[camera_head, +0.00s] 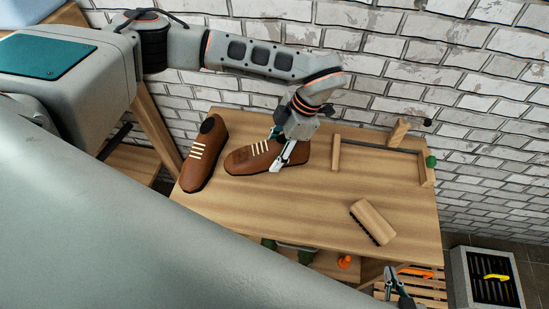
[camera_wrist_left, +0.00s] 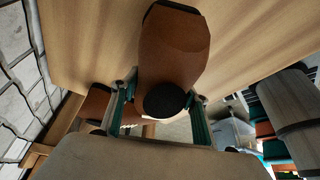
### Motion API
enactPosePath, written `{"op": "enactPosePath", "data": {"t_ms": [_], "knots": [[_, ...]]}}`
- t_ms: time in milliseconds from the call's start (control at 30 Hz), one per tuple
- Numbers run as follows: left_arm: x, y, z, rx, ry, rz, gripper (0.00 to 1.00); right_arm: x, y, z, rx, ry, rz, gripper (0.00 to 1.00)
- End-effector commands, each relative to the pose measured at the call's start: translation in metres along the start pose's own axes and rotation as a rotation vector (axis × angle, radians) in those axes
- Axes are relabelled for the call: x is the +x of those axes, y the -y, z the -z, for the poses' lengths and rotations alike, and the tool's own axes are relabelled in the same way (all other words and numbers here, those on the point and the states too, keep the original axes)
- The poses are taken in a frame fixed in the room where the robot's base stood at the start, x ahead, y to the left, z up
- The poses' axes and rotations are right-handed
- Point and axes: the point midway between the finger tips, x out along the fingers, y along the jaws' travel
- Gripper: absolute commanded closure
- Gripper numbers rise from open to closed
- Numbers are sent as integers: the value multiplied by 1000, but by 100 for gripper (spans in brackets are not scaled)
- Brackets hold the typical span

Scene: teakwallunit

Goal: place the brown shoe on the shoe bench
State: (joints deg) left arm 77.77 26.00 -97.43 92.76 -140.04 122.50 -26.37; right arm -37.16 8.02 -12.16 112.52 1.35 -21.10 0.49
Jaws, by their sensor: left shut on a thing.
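One brown shoe (camera_head: 240,160) with pale laces lies sideways on the wooden tabletop (camera_head: 290,205), or just over it; I cannot tell which. In the left wrist view the held shoe (camera_wrist_left: 172,50) stands between the two fingers (camera_wrist_left: 158,115). A second brown shoe (camera_head: 203,160) lies to its left, apart from it. My right gripper (camera_head: 395,280) is at the bottom right, away from the shoes; its jaws are unclear. A slatted wooden piece (camera_head: 430,284), possibly the shoe bench, stands low at the bottom right.
A wooden brush (camera_head: 373,220) and a wooden frame with a dark bar (camera_head: 380,146) are on the tabletop. A grey crate (camera_head: 457,276) holding a yellow item stands on the floor at right. A white brick wall (camera_head: 400,50) runs behind. The tabletop's front middle is clear.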

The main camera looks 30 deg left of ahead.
Motion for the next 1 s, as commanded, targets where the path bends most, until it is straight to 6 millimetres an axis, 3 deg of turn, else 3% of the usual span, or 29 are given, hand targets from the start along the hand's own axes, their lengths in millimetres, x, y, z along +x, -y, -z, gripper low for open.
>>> {"op": "enactPosePath", "data": {"t_ms": [200, 600, 633, 667, 1000], "knots": [[30, 1, -11, 0, -3, 3, 85, 2, 0, -2, -3, 0, -1, 100], [33, 0, -13, 0, -1, 1, 85, 2, -1, -1, -5, -2, -3, 100], [33, 0, -13, 0, -1, 1, 48, 2, -1, 0, -5, -2, -3, 100], [33, 0, -13, 0, -1, 1, 40, 2, -1, 0, -5, -2, -3, 100], [32, 0, -13, 0, -2, 1, 38, 2, -2, 0, -5, -3, -4, 100]]}}
